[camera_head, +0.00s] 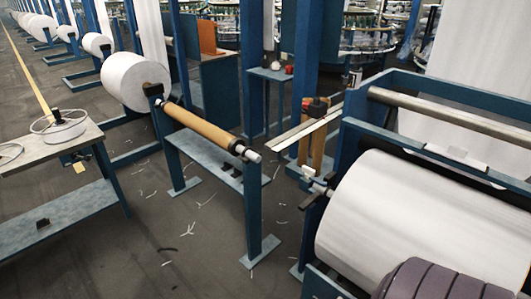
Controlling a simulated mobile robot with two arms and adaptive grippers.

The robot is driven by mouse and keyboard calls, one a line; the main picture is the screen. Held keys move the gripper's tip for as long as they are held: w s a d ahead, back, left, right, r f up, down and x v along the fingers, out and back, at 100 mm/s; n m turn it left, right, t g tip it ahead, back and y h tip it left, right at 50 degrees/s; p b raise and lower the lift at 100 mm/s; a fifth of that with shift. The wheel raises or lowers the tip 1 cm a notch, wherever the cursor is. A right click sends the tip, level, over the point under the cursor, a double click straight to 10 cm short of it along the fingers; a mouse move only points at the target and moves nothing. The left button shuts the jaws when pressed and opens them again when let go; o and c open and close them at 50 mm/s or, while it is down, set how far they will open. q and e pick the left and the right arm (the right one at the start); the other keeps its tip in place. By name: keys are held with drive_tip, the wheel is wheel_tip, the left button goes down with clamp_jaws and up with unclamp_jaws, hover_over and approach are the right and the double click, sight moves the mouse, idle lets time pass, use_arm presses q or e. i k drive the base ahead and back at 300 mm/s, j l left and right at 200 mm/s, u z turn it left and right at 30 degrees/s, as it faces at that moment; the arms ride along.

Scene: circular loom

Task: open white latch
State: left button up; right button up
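A small white piece (456,155) lies along the blue upper side beam of the loom frame at the right, above the large white roll; it may be the white latch, but it is too small to tell whether it is open or closed. A light grey fitting with a dark handle (318,190) sits at the left end of that roll's shaft. Neither of my grippers shows, so nothing is seen touching these parts.
The large white roll (400,215) fills the right side. A blue stand (254,215) with a brown roller (203,128) is in the middle. A table (60,205) with a white reel (60,125) stands at the left. Floor between them is open, with scattered white scraps.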

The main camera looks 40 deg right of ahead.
sight(310, 174)
drive_tip(key=i+j+z, duration=0.2)
drive_tip(key=i, duration=0.4)
drive_tip(key=i+j+z, duration=0.1)
drive_tip(key=i+z, duration=0.15)
drive_tip(key=i, duration=0.3)
drive_tip(key=i+z, duration=0.2)
drive_tip(key=z, duration=0.25)
drive_tip(key=i+j+z, duration=0.15)
drive_tip(key=z, duration=0.3)
drive_tip(key=i+j+z, duration=0.2)
drive_tip(key=z, duration=0.25)
drive_tip(key=i+j+z, duration=0.2)
drive_tip(key=z, duration=0.2)
drive_tip(key=i+j+z, duration=0.1)
drive_tip(key=j+z, duration=0.35)
drive_tip(key=l, duration=0.1)
